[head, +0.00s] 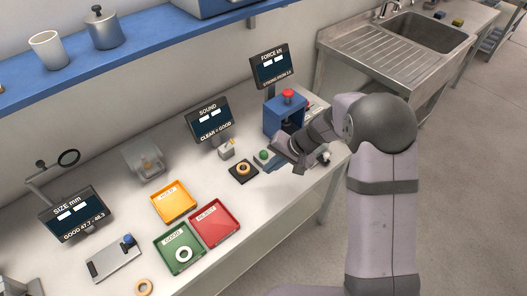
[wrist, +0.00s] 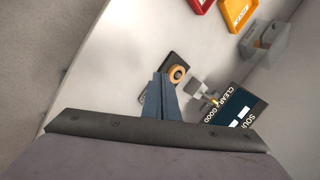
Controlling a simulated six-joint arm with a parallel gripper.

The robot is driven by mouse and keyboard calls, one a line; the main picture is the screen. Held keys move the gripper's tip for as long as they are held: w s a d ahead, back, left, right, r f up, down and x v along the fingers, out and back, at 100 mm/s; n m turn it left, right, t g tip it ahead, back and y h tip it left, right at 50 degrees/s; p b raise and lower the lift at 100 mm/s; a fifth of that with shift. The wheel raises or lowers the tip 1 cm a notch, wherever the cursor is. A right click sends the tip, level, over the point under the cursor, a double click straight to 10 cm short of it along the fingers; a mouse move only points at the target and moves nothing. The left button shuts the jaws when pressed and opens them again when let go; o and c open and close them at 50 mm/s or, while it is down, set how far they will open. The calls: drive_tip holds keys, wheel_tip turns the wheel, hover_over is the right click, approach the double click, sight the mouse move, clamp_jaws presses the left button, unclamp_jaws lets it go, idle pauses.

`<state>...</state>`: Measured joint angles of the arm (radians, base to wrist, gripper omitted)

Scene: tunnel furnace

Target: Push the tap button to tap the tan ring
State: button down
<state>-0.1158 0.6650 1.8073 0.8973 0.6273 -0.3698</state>
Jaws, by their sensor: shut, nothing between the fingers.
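The tan ring (head: 243,168) lies flat on a small black pad (head: 234,174) on the bench. It also shows in the wrist view (wrist: 177,73), just beyond my fingertips. A small grey tapper (head: 227,150) with an orange tip stands behind the pad; it shows right of the ring in the wrist view (wrist: 200,88). A green tap button (head: 263,154) sits right of the ring, beside my gripper (head: 275,166). My gripper is shut and empty, low over the bench. In the wrist view my fingers (wrist: 160,78) hide the button; contact with it cannot be told.
The sound screen (head: 209,120) stands behind the tapper. A blue press (head: 285,113) with a red knob stands behind my gripper. Yellow (head: 174,201), red (head: 215,222) and green (head: 178,248) trays lie left; the green one holds a white ring. Another tan ring (head: 143,287) lies at the front.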

drive_tip(key=w+a+r+n+t+y, duration=0.1)
drive_tip(key=w+a+r+n+t, duration=0.1)
drive_tip(key=w+r+n+t, duration=0.2)
drive_tip(key=w+r, duration=0.3)
drive_tip(key=w, duration=0.3)
drive_tip(key=shift+r, duration=0.2)
drive_tip(key=b, duration=0.3)
hover_over(266, 155)
wheel_tip(266, 155, down, 7)
drive_tip(key=shift+r, duration=0.1)
wheel_tip(266, 155, down, 2)
drive_tip(key=b, duration=0.3)
